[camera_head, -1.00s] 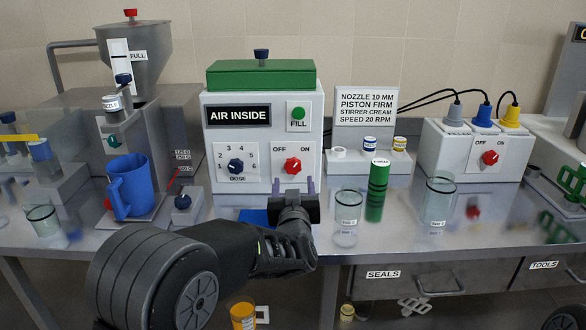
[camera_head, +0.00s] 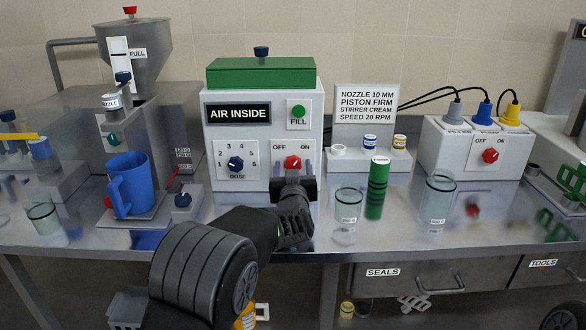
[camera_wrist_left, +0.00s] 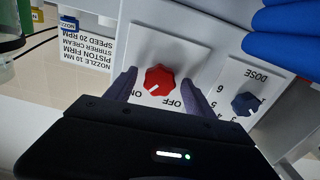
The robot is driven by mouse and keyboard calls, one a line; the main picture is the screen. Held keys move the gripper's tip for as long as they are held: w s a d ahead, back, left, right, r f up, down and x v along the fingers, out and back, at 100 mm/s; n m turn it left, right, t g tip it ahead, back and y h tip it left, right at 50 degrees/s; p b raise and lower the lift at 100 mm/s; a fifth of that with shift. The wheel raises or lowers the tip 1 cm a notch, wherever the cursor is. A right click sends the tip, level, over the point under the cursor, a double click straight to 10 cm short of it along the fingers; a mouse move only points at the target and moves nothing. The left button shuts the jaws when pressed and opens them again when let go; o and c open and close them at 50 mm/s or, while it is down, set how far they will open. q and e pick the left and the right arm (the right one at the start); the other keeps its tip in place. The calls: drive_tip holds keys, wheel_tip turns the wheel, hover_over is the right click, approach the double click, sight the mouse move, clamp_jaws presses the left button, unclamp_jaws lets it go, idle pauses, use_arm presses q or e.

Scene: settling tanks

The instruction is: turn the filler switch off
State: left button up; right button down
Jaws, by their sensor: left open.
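The filler is a white box with a green lid (camera_head: 262,72). Its red switch knob (camera_head: 292,162) sits on the front plate, with OFF at upper left and ON at upper right. In the left wrist view, upside down, the white mark of the red knob (camera_wrist_left: 159,80) points toward the ON side. My left gripper (camera_head: 292,172) is right in front of the knob. In the left wrist view, the fingers of my left gripper (camera_wrist_left: 158,86) are open, one on each side of the knob, with gaps showing. My right gripper is not in view.
The blue dose knob (camera_head: 236,163) is left of the switch, the green FILL button (camera_head: 298,112) above. A similar red knob (camera_head: 490,155) is on the right-hand box. A blue jug (camera_head: 130,187), glass beakers (camera_head: 347,215) and a green cylinder (camera_head: 377,188) stand nearby.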

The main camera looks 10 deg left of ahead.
use_arm(q)
drive_tip(key=shift+c, duration=0.4)
clamp_jaws()
